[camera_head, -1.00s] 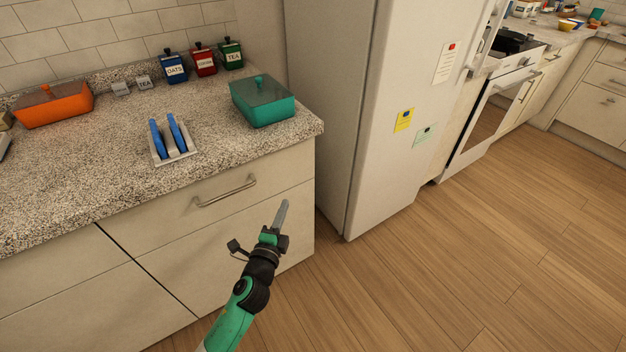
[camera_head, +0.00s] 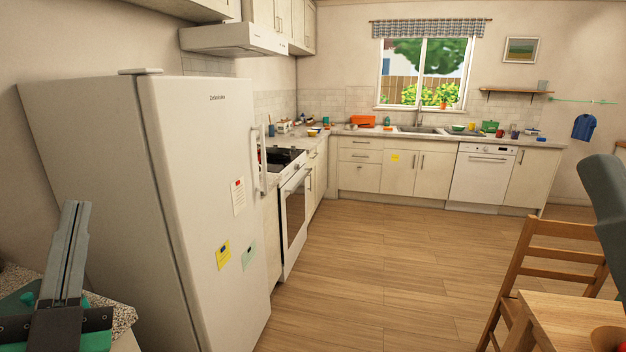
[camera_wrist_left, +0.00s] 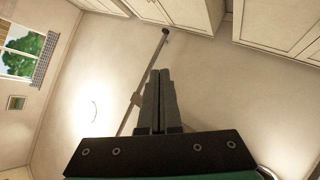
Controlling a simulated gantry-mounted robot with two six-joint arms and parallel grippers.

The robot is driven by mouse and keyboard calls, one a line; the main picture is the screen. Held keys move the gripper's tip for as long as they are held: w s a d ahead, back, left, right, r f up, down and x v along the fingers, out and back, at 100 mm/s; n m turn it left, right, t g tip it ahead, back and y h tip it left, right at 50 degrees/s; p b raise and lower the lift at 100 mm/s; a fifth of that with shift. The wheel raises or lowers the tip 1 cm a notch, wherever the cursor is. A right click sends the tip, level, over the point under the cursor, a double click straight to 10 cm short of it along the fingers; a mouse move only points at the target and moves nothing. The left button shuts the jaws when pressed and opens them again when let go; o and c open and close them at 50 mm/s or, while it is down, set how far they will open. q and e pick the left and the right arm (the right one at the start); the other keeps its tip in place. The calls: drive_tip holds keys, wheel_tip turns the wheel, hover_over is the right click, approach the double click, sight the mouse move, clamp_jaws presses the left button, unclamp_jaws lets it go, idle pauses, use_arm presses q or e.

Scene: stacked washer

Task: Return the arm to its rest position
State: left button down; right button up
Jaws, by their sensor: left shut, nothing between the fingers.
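My left gripper (camera_head: 72,235) rises at the lower left of the head view, its grey fingers pointing up and pressed together. It is shut and empty, above the corner of the speckled counter (camera_head: 110,312) and to the left of the white fridge (camera_head: 205,170). In the left wrist view the shut fingers (camera_wrist_left: 160,85) point up the picture, with nothing between them. I cannot identify my right gripper in either view.
A wooden chair (camera_head: 555,255) and table (camera_head: 575,320) stand at the lower right. A dark grey shape (camera_head: 606,205) is cut off by the right edge; I cannot tell what it is. The wooden floor (camera_head: 380,260) between fridge and chair is clear.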

use_arm(q)
drive_tip(key=s+d+r+n+t+h, duration=0.25)
drive_tip(key=s+d+r+h, duration=0.45)
drive_tip(key=s+r+h, duration=0.35)
wheel_tip(320, 180, up, 36)
drive_tip(key=w+p, duration=0.2)
drive_tip(key=p, duration=3.6)
drive_tip(key=shift+d, duration=0.2)
use_arm(e)
wheel_tip(320, 180, up, 39)
use_arm(q)
drive_tip(key=shift+r, duration=0.1)
